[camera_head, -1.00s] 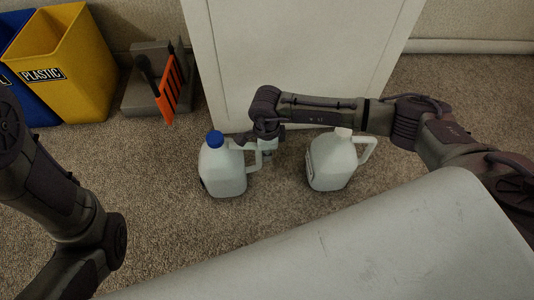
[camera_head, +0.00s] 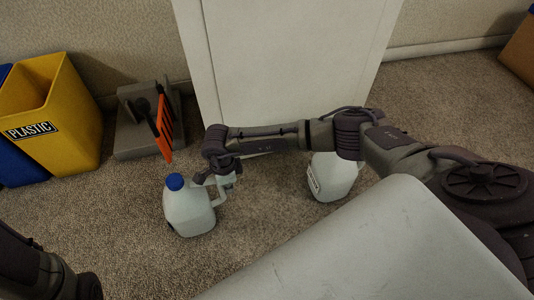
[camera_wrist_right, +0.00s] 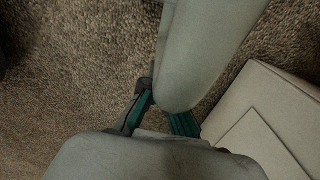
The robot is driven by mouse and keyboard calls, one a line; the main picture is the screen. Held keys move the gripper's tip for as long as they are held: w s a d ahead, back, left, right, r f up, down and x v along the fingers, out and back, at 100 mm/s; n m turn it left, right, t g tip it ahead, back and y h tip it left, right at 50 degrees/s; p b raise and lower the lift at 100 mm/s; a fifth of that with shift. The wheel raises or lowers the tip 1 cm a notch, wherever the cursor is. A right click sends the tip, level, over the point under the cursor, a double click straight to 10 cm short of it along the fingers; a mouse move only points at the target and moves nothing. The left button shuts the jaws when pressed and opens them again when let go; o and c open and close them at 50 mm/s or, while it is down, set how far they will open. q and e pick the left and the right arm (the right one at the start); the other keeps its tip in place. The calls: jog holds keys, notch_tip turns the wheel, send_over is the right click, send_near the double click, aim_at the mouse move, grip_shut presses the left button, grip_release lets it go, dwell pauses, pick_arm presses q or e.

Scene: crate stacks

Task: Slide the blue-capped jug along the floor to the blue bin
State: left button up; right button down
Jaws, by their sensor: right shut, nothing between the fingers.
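The blue-capped jug (camera_head: 189,212) stands upright on the carpet, left of centre in the head view, with its handle toward the right. My right gripper (camera_head: 222,180) is at the handle, shut with nothing held. In the right wrist view a pale rounded part, probably the handle, hides the tips of its teal-edged fingers (camera_wrist_right: 162,112). The blue bin (camera_head: 22,163) is at the far left, mostly hidden behind the yellow bin. My left gripper is out of view; only part of that arm shows at bottom left.
A grey dustpan-like holder with an orange piece (camera_head: 164,122) is behind the jug. A second jug (camera_head: 333,178) stands to the right, partly behind my arm. Carpet left of the blue-capped jug is clear.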

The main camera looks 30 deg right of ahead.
aim_at(199, 191)
jog(key=a, duration=0.2)
jog(key=w+a+b, duration=0.1)
jog(key=a, duration=0.2)
jog(key=w+a, duration=0.1)
jog(key=a, duration=0.2)
jog(key=shift+w+a, duration=0.15)
